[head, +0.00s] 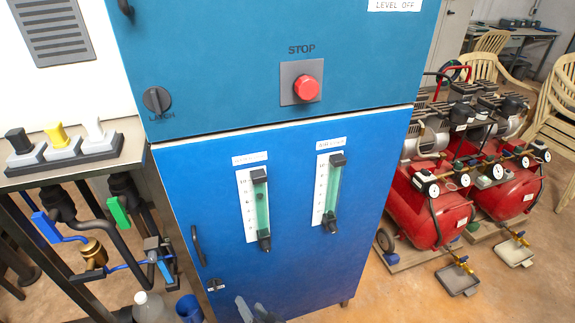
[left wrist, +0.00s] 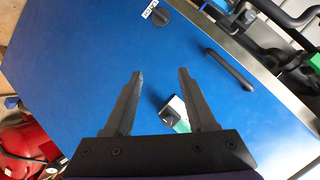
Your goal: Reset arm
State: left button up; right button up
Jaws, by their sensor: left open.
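My left gripper (head: 252,308) shows at the bottom edge of the head view, in front of the lower part of the blue cabinet (head: 300,270). Its two dark fingers also show in the left wrist view (left wrist: 160,72), spread apart with nothing held between them. The blue cabinet door (left wrist: 100,60) fills most of the wrist view behind the fingers. A small white and green thing (left wrist: 175,112) shows partly between the fingers, beyond them. My right gripper is not in view.
The cabinet has a red stop button (head: 306,88), a black latch knob (head: 157,99), a door handle (head: 198,246) and two green gauges (head: 260,205). Pipes with a blue valve handle (head: 46,227) stand left.

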pick_arm(q)
jog(key=s+a+f+n+g+h, duration=0.25)
jog(key=s+a+g+h, duration=0.35)
jog(key=s+a, duration=0.55)
notch_tip(320, 180, up, 22)
jog(key=d+n+p, duration=0.1)
jog(key=d+p, duration=0.1)
jog(key=p, duration=1.6)
jog(key=shift+d+t, duration=0.15)
jog(key=shift+t, duration=0.15)
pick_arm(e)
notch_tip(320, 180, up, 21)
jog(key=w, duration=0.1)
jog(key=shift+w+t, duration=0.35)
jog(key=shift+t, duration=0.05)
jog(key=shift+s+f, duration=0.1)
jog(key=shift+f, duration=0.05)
